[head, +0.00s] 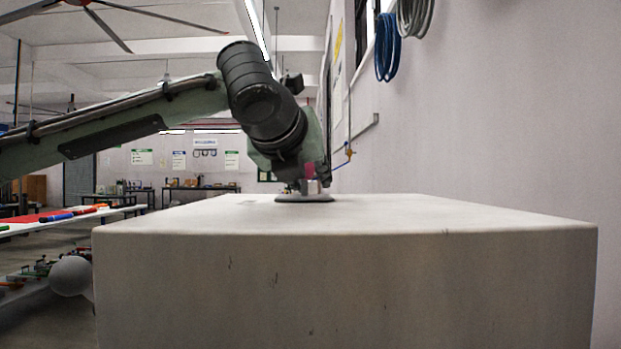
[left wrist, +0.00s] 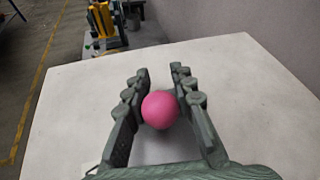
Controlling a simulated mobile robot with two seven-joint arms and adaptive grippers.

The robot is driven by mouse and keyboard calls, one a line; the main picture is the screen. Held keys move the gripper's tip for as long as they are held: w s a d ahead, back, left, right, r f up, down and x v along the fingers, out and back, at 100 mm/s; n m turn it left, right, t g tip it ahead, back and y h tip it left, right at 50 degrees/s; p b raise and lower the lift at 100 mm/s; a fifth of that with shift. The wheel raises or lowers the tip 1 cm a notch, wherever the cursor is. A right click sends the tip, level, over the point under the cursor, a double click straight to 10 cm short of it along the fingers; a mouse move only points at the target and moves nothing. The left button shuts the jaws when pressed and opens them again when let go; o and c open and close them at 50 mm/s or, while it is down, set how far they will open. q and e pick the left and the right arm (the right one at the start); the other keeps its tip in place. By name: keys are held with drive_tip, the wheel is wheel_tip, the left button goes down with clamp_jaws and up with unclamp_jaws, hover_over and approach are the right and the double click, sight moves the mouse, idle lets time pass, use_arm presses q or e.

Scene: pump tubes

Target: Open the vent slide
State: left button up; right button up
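A pink ball-shaped knob (left wrist: 160,110) shows in the left wrist view, between the two fingers of my left gripper (left wrist: 160,85). The fingers lie close along both sides of it; I cannot tell whether they touch or grip it. In the head view my left gripper (head: 304,182) points down at the far part of a pale block. A bit of the pink knob (head: 310,170) shows at the gripper there. A dark flat plate (head: 303,198) lies on the block just beneath. Any vent slide opening is hidden. My right gripper is not in view.
The large pale block (head: 345,285) fills the middle of the head view, its top otherwise mostly clear. A wall stands close on the right, with a blue hose coil (head: 387,48). A table with markers (head: 50,222) is at the left.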

sight(311, 204)
use_arm(q)
clamp_jaws()
drive_tip(key=s, duration=0.9)
drive_tip(key=shift+s+f, duration=0.1)
drive_tip(key=shift+s, duration=0.05)
drive_tip(key=o, duration=0.7)
unclamp_jaws()
drive_tip(key=shift+s, duration=0.15)
drive_tip(key=shift+c, duration=0.2)
drive_tip(key=shift+o, duration=0.9)
drive_tip(key=shift+v, duration=3.75)
